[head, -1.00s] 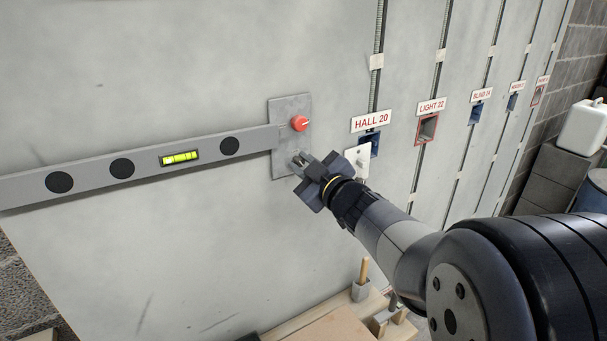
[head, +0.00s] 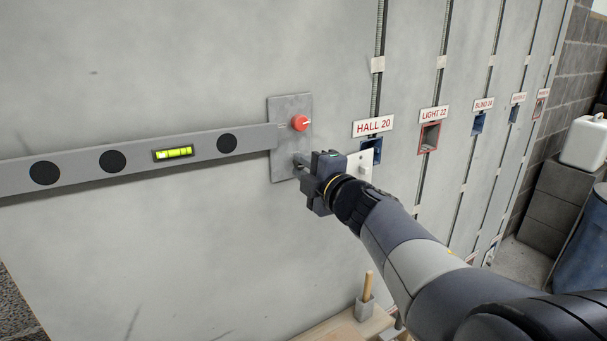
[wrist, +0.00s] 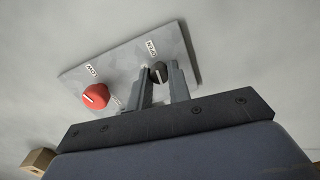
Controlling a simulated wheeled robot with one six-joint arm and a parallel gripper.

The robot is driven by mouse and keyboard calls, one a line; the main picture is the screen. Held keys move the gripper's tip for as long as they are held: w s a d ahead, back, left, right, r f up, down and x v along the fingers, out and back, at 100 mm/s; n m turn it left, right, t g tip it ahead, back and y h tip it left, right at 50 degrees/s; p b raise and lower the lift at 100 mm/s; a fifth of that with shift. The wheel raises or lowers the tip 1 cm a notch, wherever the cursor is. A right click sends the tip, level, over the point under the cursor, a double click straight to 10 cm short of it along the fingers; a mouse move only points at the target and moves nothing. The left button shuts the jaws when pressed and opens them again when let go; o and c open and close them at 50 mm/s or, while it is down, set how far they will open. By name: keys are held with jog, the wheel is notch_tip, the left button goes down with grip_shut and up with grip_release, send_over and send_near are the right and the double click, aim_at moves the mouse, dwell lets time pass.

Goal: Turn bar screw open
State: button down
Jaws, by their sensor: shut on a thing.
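A grey metal plate (head: 286,108) on the wall carries a red knob (head: 299,123) with a white pointer line. In the wrist view the red knob (wrist: 95,96) sits left of a small dark knob (wrist: 158,73) on the same plate (wrist: 120,65). A label reading OPEN, upside down in this view, is beside the dark knob. My gripper (head: 301,163) is at the lower part of the plate; its two fingers, also in the wrist view (wrist: 162,85), are shut on the dark knob, one on each side. A long grey bar with a yellow-green vial (head: 173,153) meets the plate's left side.
A white switch plate (head: 358,163) is close to the right of my gripper. Labelled wall boxes and vertical conduits continue to the right, including the HALL 20 sign (head: 373,126). A wooden bench (head: 345,324) is below. The wall below the bar is clear.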

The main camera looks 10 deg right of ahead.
jog(key=shift+n, duration=0.5)
jog(key=c, duration=1.3)
grip_release()
jog(key=v, duration=1)
jog(key=shift+s+d+p, duration=0.1)
jog(key=shift+s+p, duration=0.2)
jog(key=shift+s, duration=0.1)
jog(key=shift+w, duration=0.1)
